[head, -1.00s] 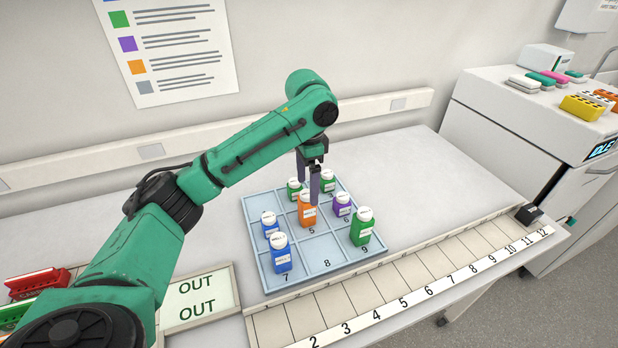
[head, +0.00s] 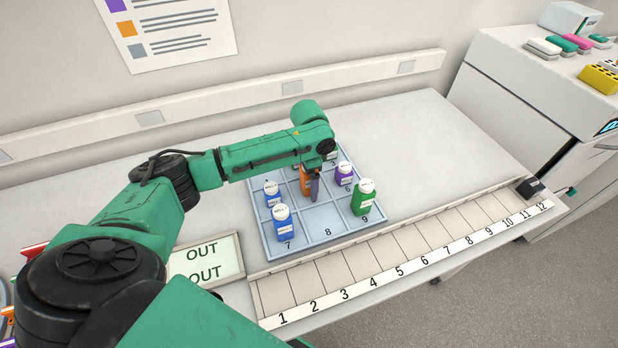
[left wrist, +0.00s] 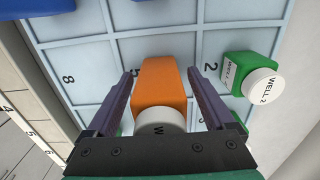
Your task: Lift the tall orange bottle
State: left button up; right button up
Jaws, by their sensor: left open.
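The tall orange bottle (head: 305,179) stands in the middle compartment of the blue numbered tray (head: 326,221). My left gripper (head: 313,187) is down at the bottle and partly hides it in the head view. In the left wrist view the orange bottle (left wrist: 160,84), with a white cap, lies between the two open fingers (left wrist: 160,74). Gaps show on both sides of it. My right gripper is not in view.
Close neighbours are a purple bottle (head: 344,174), two blue bottles (head: 272,195) and a green bottle (head: 363,199). Another green bottle (left wrist: 238,70) stands beside the right finger in the left wrist view.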

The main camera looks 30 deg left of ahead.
pick_arm(q)
jog(key=shift+f, duration=0.1)
grip_shut()
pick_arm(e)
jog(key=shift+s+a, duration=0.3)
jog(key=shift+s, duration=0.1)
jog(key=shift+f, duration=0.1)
